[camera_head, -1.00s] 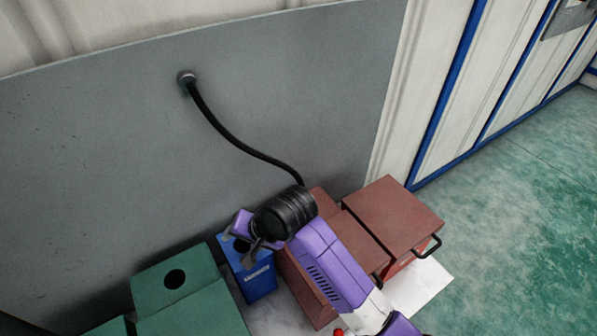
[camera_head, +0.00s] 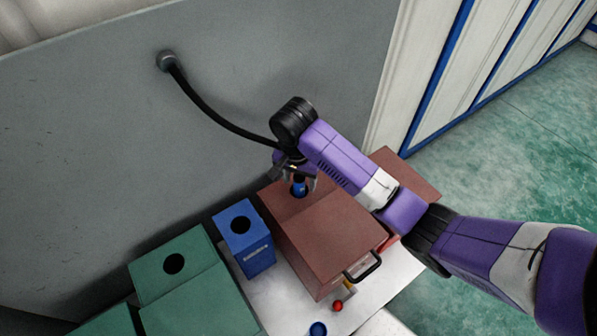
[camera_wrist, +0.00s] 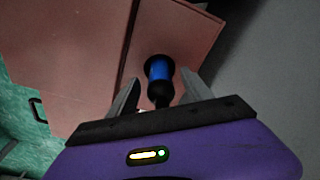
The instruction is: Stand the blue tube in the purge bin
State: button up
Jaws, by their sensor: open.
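The blue tube (camera_head: 299,188) stands at the hole in the rear top of a red-brown box (camera_head: 325,235). In the wrist view the blue tube (camera_wrist: 160,69) shows a blue middle with black ends. My gripper (camera_head: 296,176) is just above the box, at the tube. In the wrist view my gripper (camera_wrist: 160,78) is open, with one finger on each side of the tube. I cannot tell whether either finger touches it. The tube's lower end is hidden. No readable label shows which box is the purge bin.
A blue box (camera_head: 245,250) with a round hole and label stands left of the red-brown box. Green boxes (camera_head: 190,290) stand farther left. A black hose (camera_head: 215,112) runs from the grey wall panel towards my gripper. Another red-brown box (camera_head: 410,175) is behind my arm.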

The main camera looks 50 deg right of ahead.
jog(key=shift+d+f, duration=0.1)
jog(key=shift+f, duration=0.9)
grip_shut()
notch_tip(320, 180, up, 6)
jog(key=p, duration=0.6)
jog(key=shift+r+p, duration=0.35)
jog(key=shift+r, duration=3.7)
